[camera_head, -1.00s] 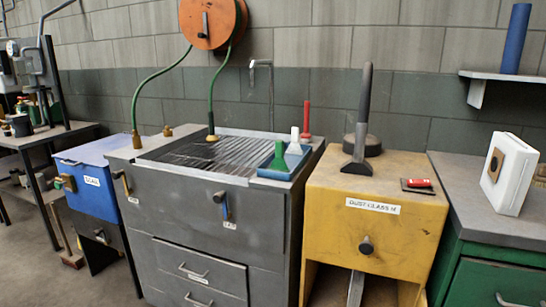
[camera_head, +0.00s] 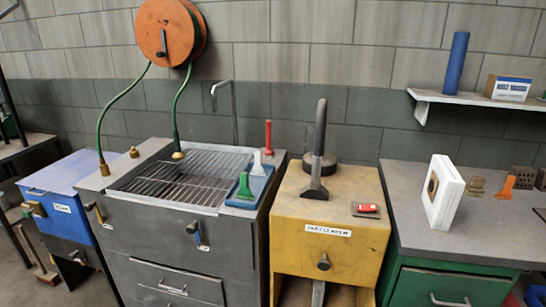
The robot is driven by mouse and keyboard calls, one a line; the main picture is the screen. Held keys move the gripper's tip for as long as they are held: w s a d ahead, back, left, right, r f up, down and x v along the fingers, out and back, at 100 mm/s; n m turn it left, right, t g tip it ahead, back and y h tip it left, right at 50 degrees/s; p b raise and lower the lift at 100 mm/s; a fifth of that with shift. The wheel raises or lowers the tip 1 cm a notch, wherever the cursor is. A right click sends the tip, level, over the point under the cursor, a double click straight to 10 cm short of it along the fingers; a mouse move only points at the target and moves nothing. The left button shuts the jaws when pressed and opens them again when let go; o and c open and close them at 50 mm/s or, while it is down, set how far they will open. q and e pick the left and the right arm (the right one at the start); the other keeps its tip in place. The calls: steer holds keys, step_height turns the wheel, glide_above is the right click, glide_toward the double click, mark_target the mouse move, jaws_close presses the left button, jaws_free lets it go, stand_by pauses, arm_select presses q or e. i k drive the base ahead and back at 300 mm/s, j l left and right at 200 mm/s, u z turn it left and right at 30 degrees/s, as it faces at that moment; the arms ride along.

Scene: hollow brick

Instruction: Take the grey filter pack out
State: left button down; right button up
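No grey filter pack can be clearly made out. The yellow cabinet (camera_head: 300,240) carries a white label (camera_head: 328,230), hard to read, and a dark round knob (camera_head: 324,262) on its front. A white square block (camera_head: 443,193) with a brown panel and a dark round centre stands upright on the grey top of the green cabinet (camera_head: 425,285). Whether it is a filter is unclear. Neither of my grippers shows.
A grey sink cabinet (camera_head: 165,245) with a grate stands left of the yellow cabinet, and a blue lidded bin (camera_head: 65,180) further left. A dark upright nozzle (camera_head: 317,160) and a red item (camera_head: 368,208) sit on the yellow top. A wall shelf (camera_head: 440,97) hangs at right.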

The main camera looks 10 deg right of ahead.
mark_target(318, 286)
steer(key=k+l, duration=0.15)
steer(key=l, duration=0.15)
steer(key=k+l+z, duration=0.1)
steer(key=l, duration=0.25)
steer(key=k+l, duration=0.4)
steer(key=l, duration=0.25)
steer(key=k+l+z, duration=0.1)
steer(key=l, duration=0.25)
steer(key=z, duration=0.65)
steer(key=j+z, duration=0.2)
steer(key=z, duration=0.15)
steer(key=j+z, duration=0.45)
steer(key=z, duration=0.25)
steer(key=k+j+z, duration=0.2)
steer(key=j, duration=0.25)
steer(key=j+z, duration=0.25)
steer(key=j, duration=0.75)
steer(key=k+j+z, duration=0.1)
steer(key=j, duration=0.5)
